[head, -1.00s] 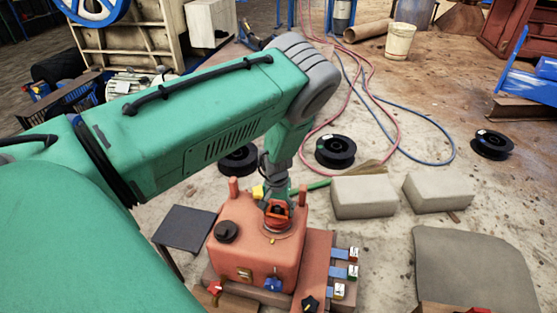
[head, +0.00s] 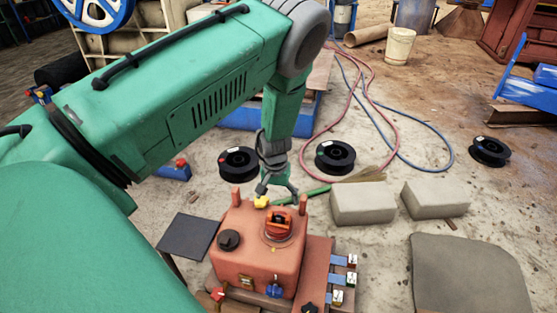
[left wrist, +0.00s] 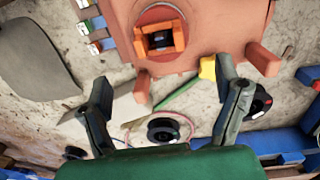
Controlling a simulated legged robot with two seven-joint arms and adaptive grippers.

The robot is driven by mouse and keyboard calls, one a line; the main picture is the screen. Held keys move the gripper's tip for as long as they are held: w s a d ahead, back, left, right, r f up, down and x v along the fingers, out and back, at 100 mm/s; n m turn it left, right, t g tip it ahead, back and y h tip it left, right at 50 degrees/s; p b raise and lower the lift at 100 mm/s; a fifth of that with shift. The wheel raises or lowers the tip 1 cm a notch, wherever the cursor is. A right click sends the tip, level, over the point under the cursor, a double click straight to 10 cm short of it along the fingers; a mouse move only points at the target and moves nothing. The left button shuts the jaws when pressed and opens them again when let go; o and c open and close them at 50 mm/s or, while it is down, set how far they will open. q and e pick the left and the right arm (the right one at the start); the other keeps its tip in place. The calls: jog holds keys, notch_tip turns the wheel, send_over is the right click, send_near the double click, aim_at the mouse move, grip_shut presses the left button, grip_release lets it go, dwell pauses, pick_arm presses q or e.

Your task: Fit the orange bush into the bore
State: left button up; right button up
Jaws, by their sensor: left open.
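The orange bush (head: 280,222), with a dark opening, stands at the round bore on top of the red housing (head: 258,258). It also shows in the left wrist view (left wrist: 160,41), inside the round collar. The bush's upper part is above the collar; how deep its lower part sits is hidden. My left gripper (head: 277,190) is beyond the bush, near the far edge of the housing, pointing down. Its fingers (left wrist: 153,72) are spread wide and empty in the left wrist view, apart from the bush. My right gripper is not in view.
Two upright red posts (head: 303,203) and a yellow piece (head: 261,201) stand at the housing's far edge. A black cap (head: 229,240) is left of the bush. Tagged blue valves (head: 340,279) line the right side. Pale blocks (head: 362,204) and black spools (head: 335,156) lie beyond.

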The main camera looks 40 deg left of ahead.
pick_arm(q)
jog(key=s+d+f+m+g+y, duration=0.1)
jog(key=s+d+m+y, duration=0.1)
jog(key=s, duration=0.7)
jog(key=s+d+f+m+y, duration=0.1)
jog(key=s+f, duration=0.1)
jog(key=s, duration=0.7)
jog(key=s+d+r+m+t+h, duration=0.1)
jog(key=s+d+r+m+h, duration=0.1)
jog(key=s+d, duration=0.7)
jog(key=shift+s+d+r+m+h, duration=0.15)
jog(key=shift+d+r+m+h, duration=0.2)
jog(key=shift+d+m, duration=0.3)
notch_tip(320, 180, up, 9)
jog(key=p, duration=0.8)
jog(key=shift+f+p, duration=0.2)
jog(key=shift+p, duration=0.2)
